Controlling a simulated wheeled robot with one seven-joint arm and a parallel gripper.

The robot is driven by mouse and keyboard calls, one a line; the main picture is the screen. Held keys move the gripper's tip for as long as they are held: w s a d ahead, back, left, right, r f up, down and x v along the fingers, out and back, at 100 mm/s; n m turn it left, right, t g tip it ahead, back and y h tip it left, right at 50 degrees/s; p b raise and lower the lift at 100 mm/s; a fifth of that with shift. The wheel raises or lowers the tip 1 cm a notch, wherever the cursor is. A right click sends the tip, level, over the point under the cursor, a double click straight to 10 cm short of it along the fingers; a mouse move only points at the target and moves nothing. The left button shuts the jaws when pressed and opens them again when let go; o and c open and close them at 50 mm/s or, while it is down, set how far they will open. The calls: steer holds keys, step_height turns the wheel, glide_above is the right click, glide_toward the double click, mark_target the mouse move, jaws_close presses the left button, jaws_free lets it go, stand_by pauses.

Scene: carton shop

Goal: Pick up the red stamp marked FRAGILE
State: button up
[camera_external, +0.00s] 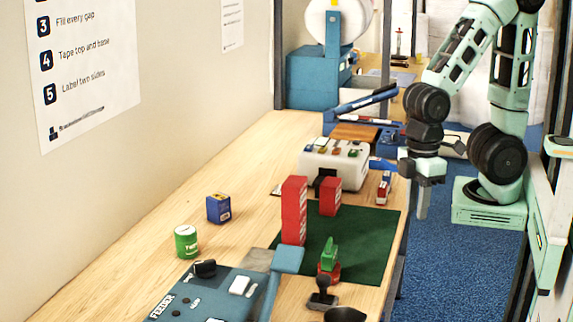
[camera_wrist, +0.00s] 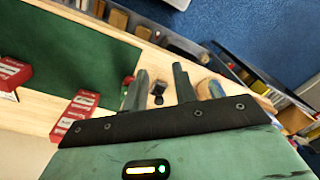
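I cannot read FRAGILE on anything in view. A low red piece (camera_external: 330,274) sits by the front edge of the green mat, against a green upright piece (camera_external: 329,252). A dark stamp-like item with a round knob (camera_external: 321,283) stands just in front of it. In the wrist view a small dark red item (camera_wrist: 128,79) shows by the left finger, partly hidden, and a black item (camera_wrist: 182,77) lies behind the fingers. My gripper (camera_wrist: 159,84) is open and empty, fingers apart. In the external view my gripper (camera_external: 423,200) hangs beyond the table's right edge.
Two red boxes, a tall one (camera_external: 293,212) and a short one (camera_external: 330,197), stand on the green mat (camera_external: 375,235). A white device (camera_external: 335,168) is behind them. A blue FEEDER machine (camera_external: 215,298) fills the near end. A blue box (camera_external: 219,208) and green can (camera_external: 186,242) stand left.

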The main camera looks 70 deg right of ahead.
steer(key=o, duration=1)
steer(key=shift+c, duration=0.2)
